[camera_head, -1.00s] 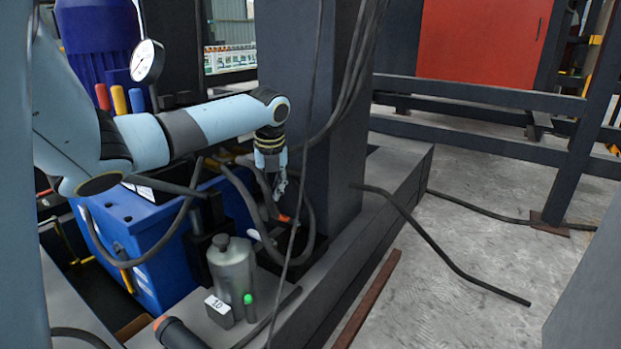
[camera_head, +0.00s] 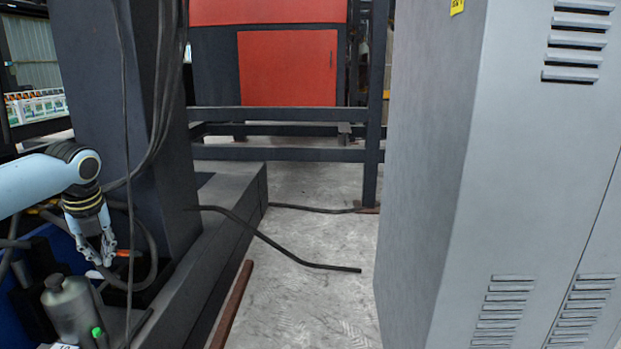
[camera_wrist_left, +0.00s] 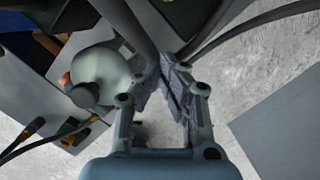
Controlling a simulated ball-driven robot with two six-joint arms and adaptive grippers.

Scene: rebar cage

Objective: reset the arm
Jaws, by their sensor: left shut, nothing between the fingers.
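My left arm comes in from the left edge of the head view. Its gripper (camera_head: 106,262) points down in front of the dark column (camera_head: 140,120), above and to the right of a grey bottle (camera_head: 72,310). The gripper is shut with nothing held. In the left wrist view the two fingers (camera_wrist_left: 172,72) meet near the middle, and a pale rounded object, likely the bottle (camera_wrist_left: 98,68), lies to their left. My right gripper is not in either view.
A large grey cabinet (camera_head: 520,180) fills the right side. Dark rails (camera_head: 280,154) cross in front of a red panel (camera_head: 288,68). A bent black bar (camera_head: 285,250) and a brown strip (camera_head: 232,305) lie low in the middle. Bare floor (camera_head: 320,300) lies between column and cabinet.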

